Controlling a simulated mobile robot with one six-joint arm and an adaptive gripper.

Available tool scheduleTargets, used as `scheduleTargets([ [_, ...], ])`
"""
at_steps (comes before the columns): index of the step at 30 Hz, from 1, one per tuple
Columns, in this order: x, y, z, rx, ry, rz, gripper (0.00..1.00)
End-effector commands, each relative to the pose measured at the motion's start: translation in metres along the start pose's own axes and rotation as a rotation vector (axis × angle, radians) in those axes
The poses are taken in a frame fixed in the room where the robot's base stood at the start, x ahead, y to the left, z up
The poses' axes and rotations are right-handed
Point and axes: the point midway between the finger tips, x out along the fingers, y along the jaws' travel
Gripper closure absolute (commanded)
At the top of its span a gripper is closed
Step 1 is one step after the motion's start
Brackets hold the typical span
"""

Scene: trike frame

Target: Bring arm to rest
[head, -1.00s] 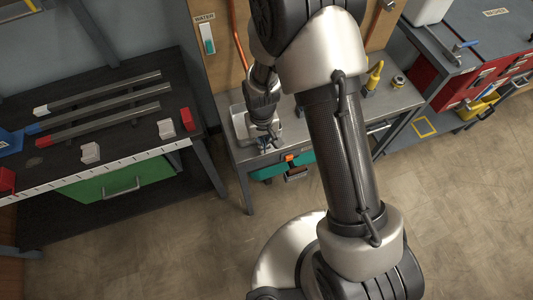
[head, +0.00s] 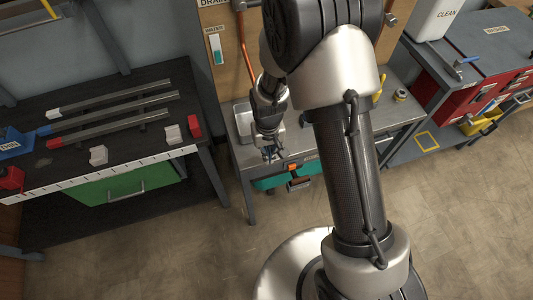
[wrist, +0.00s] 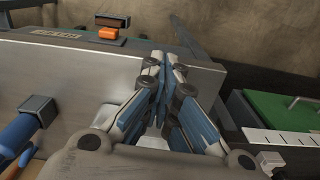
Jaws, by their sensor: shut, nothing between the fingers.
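My gripper (head: 271,153) hangs at the end of my folded arm, above the front left part of the grey metal bench (head: 312,148) in the head view. In the wrist view my gripper (wrist: 160,62) has its fingertips together with nothing between them. It points past the bench's front edge (wrist: 100,62) toward the floor. My upper arm covers the middle of the bench in the head view.
A dark table (head: 28,168) with several long bars and a green drawer (head: 110,186) stands at left. A metal basin (head: 243,118) sits behind my gripper. Red drawers (head: 478,98) stand at right. The floor in front (head: 180,250) is clear.

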Motion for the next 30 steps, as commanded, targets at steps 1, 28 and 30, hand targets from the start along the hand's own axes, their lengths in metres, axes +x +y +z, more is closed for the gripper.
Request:
scheduleTargets([
  [1,-0.021,0.000,-0.004,0.000,0.013,-0.001,1.00],
  [28,-0.119,0.009,0.000,0.016,0.041,-0.003,1.00],
  [30,-0.147,0.016,0.004,0.030,0.070,-0.004,1.00],
])
